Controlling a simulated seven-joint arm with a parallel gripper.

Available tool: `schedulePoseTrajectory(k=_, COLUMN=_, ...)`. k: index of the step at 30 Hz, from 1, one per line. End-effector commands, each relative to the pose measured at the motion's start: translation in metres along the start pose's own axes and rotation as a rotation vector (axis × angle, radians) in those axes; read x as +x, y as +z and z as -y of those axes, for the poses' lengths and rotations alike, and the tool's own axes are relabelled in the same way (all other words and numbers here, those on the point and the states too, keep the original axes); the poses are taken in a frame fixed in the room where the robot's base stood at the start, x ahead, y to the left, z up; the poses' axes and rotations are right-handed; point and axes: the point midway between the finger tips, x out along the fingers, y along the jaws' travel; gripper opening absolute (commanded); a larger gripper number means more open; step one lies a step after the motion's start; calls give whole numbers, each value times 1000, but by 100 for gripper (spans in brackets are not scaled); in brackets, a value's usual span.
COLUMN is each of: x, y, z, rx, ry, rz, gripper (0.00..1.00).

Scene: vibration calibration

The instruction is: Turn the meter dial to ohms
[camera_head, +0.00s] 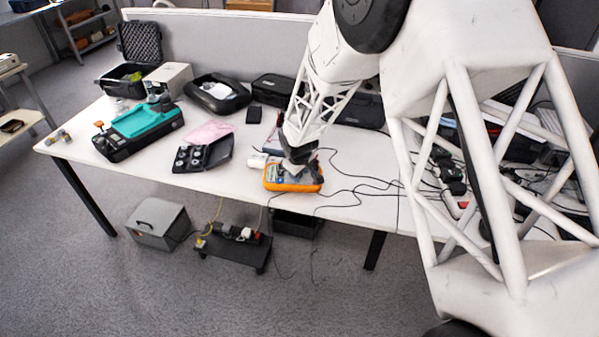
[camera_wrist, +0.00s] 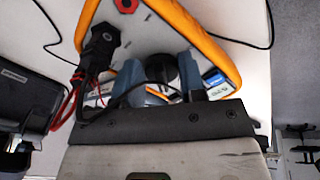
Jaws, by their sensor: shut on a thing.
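The orange-edged meter (camera_head: 293,186) lies on the white table, near its front edge. It also shows in the wrist view (camera_wrist: 215,47), with a grey face and an orange rim. My gripper (camera_head: 297,168) is right over the meter, pointing down. In the wrist view its two blue-grey fingers (camera_wrist: 161,72) are on either side of the round black dial (camera_wrist: 163,68) and shut on it. The fingers hide much of the dial and its markings, so I cannot read its setting. Part of the meter's screen end shows beside the right finger.
Black and red lead plugs (camera_wrist: 103,45) stand at the meter's left in the wrist view. Black cables (camera_head: 350,190) run over the table to the right. An open black case with round pieces (camera_head: 203,154) lies left of the meter, and a teal-and-black device (camera_head: 138,127) is farther left.

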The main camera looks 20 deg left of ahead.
Motion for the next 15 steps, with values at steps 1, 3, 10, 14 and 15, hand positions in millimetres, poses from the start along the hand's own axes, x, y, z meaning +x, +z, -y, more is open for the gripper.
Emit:
schedulePoseTrajectory(k=1, x=-1, y=-1, z=0, rx=8, ry=1, rz=-2, gripper=14)
schedulePoseTrajectory(k=3, x=-1, y=-1, z=0, rx=15, ry=1, rz=-2, gripper=14)
schedulePoseTrajectory(k=10, x=-1, y=-1, z=0, rx=19, ry=1, rz=-2, gripper=14)
schedulePoseTrajectory(k=14, x=-1, y=-1, z=0, rx=19, ry=1, rz=-2, gripper=39)
schedulePoseTrajectory(k=15, x=-1, y=-1, z=0, rx=19, ry=1, rz=-2, gripper=45)
